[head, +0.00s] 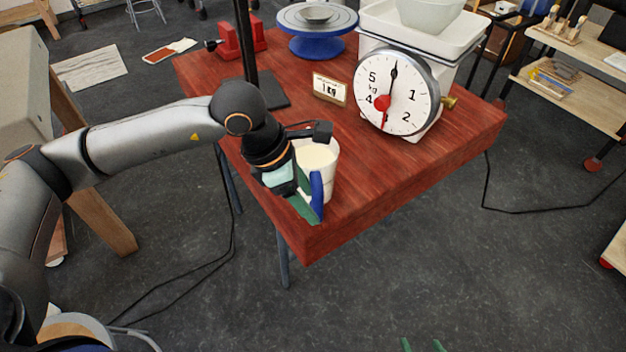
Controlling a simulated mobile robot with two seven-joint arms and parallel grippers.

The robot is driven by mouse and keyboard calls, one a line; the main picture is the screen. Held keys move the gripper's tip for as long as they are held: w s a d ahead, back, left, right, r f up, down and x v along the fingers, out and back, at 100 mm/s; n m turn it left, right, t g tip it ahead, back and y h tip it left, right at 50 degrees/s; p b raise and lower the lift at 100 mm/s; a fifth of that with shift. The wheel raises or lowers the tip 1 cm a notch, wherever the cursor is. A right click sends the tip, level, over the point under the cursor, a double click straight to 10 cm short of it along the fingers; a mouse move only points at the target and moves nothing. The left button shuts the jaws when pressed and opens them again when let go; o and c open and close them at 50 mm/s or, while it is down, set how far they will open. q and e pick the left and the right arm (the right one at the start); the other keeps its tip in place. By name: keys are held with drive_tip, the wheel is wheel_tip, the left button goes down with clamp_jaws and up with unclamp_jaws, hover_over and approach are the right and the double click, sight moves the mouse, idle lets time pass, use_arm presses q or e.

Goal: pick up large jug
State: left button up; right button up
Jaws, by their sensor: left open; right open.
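The large jug (325,180) is pale cream with a blue handle (317,193). It stands upright on the near left corner of the red-brown table, partly hidden by my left arm. My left gripper (306,207) is open at the jug's handle side, with a green finger beside the blue handle. I cannot tell whether the handle is between the fingers or whether they touch it. My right gripper (422,345) is open and empty. Only its two green fingertips show at the bottom edge, over the floor and well away from the jug.
A scale (399,93) with a round dial stands behind the jug, with a "1 kg" sign (329,89) beside it. A dark post (246,45), a red vise (239,38) and a blue turntable (318,45) stand farther back. The table front (400,170) is clear.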

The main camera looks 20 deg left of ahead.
sight(314, 209)
use_arm(q)
drive_tip(key=x, duration=0.3)
drive_tip(key=shift+f, duration=0.15)
clamp_jaws()
idle(0.3)
drive_tip(key=shift+s+f, duration=0.1)
drive_tip(key=shift+s, duration=0.05)
idle(0.8)
drive_tip(key=shift+d, duration=0.1)
